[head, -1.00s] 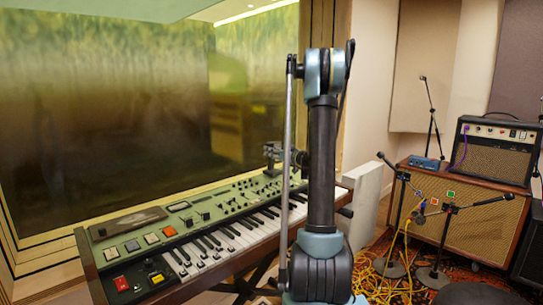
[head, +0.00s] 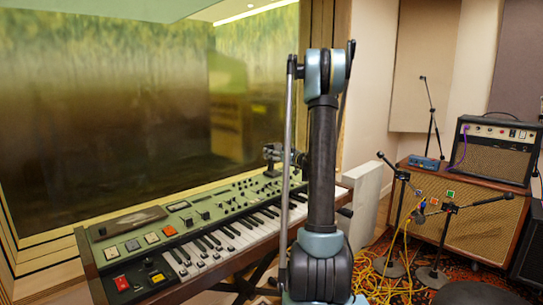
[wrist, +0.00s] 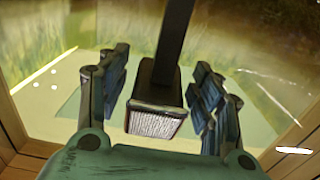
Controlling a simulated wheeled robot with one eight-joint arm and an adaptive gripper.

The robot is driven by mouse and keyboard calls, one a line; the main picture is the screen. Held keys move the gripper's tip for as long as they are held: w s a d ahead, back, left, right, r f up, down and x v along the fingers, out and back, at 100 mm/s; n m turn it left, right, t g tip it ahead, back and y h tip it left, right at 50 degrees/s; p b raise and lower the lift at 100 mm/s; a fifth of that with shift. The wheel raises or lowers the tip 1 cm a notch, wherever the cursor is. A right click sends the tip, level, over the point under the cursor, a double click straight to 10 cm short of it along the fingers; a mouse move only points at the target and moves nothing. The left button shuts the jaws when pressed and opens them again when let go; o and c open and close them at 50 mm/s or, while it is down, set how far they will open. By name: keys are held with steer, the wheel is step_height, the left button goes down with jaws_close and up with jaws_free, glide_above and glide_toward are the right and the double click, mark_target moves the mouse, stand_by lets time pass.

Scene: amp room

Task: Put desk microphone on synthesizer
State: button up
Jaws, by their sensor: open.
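The synthesizer (head: 152,241), with a green panel, coloured buttons and a keyboard, stands below the window in the head view. My gripper (head: 271,154) is above its far right end, small and partly hidden by my arm. In the wrist view my gripper (wrist: 162,84) is open, with one finger on each side of a dark object with a post and a pale ribbed face. This looks like the desk microphone (wrist: 158,92). The fingers appear apart from it.
A large window (head: 110,120) rises behind the synthesizer. To the right stand a guitar amp (head: 497,150) on a wide cabinet (head: 490,230), a blue box (head: 423,162) and several microphone stands. Yellow cables (head: 385,285) lie on the carpet.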

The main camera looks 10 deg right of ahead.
steer(key=v, duration=1.1)
steer(key=s+a+g, duration=0.5)
steer(key=s+a, duration=0.4)
steer(key=s+a+f+m+g+h, duration=0.1)
steer(key=s+f+g+h, duration=0.1)
steer(key=s, duration=0.6)
steer(key=s+a+f+m+g+h, duration=0.1)
steer(key=s+f, duration=0.3)
steer(key=s, duration=0.4)
steer(key=s+a+f+m+g+h, duration=0.1)
steer(key=s+f+g+h, duration=0.1)
steer(key=s, duration=0.6)
steer(key=shift+s+a+f+m+g+h, duration=0.3)
steer(key=shift+f+m+h, duration=0.1)
steer(key=shift+f+h, duration=0.15)
steer(key=s+d+f+m+g+h, duration=0.1)
steer(key=s+d+f+h, duration=0.1)
steer(key=s, duration=0.4)
steer(key=s+d+f+m+h, duration=0.2)
steer(key=s+d+f, duration=0.2)
steer(key=s, duration=0.2)
steer(key=shift+s+d+g, duration=0.2)
steer(key=shift+s+g, duration=0.1)
steer(key=shift+g, duration=0.1)
steer(key=shift+h, duration=0.25)
